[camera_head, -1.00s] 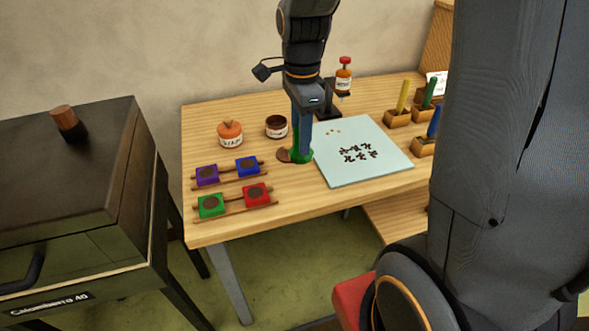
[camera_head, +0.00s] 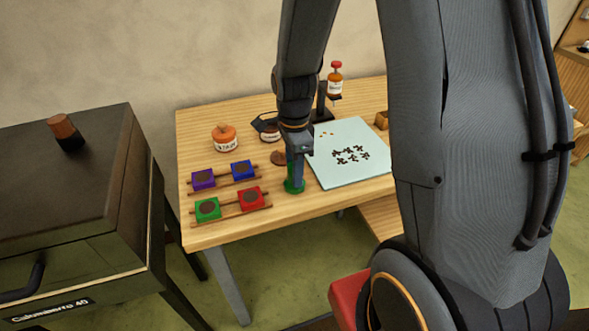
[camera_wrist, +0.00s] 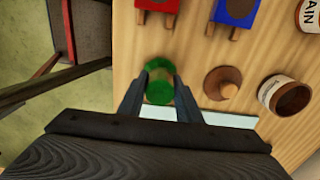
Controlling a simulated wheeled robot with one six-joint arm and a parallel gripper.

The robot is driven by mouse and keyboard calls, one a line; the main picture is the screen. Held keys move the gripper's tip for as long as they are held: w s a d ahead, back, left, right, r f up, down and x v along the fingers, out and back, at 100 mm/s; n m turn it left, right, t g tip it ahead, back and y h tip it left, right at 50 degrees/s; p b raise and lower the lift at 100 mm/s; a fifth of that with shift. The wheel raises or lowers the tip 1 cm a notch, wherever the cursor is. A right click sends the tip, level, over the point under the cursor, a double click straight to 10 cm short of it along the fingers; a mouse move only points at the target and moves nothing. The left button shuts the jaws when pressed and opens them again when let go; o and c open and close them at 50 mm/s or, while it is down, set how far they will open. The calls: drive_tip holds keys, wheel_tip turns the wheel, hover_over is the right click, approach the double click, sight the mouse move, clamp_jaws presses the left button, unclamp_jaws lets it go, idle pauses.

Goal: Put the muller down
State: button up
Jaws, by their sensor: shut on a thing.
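The muller is a green, round-based piece (camera_head: 294,188) held upright in my gripper (camera_head: 295,172). Its base is at or just above the wooden table top (camera_head: 238,232), near the front edge; I cannot tell whether it touches. In the wrist view the green muller (camera_wrist: 159,88) sits between the two fingers (camera_wrist: 158,98), which are shut on it.
A brown knobbed disc (camera_wrist: 222,83) lies close by, with an open jar (camera_wrist: 288,97) beyond it. Red (camera_head: 251,198), green (camera_head: 207,209), blue (camera_head: 242,170) and purple (camera_head: 203,180) blocks sit on wooden rails to the left. A dark cabinet (camera_head: 85,210) stands further left.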

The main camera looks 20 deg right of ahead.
drive_tip(key=shift+f, duration=0.15)
drive_tip(key=o, duration=1.1)
wheel_tip(320, 180, up, 12)
drive_tip(key=b, duration=0.2)
drive_tip(key=shift+b, duration=0.3)
drive_tip(key=shift+s+f+n, duration=0.15)
drive_tip(key=shift+s+n, duration=0.3)
drive_tip(key=shift+n, duration=0.45)
drive_tip(key=s+f+n, duration=0.2)
drive_tip(key=s+n, duration=0.2)
drive_tip(key=n, duration=0.4)
drive_tip(key=s+f+n+t, duration=0.1)
drive_tip(key=s+n, duration=0.3)
drive_tip(key=n, duration=0.4)
drive_tip(key=shift+s+f, duration=0.2)
drive_tip(key=shift+f, duration=0.7)
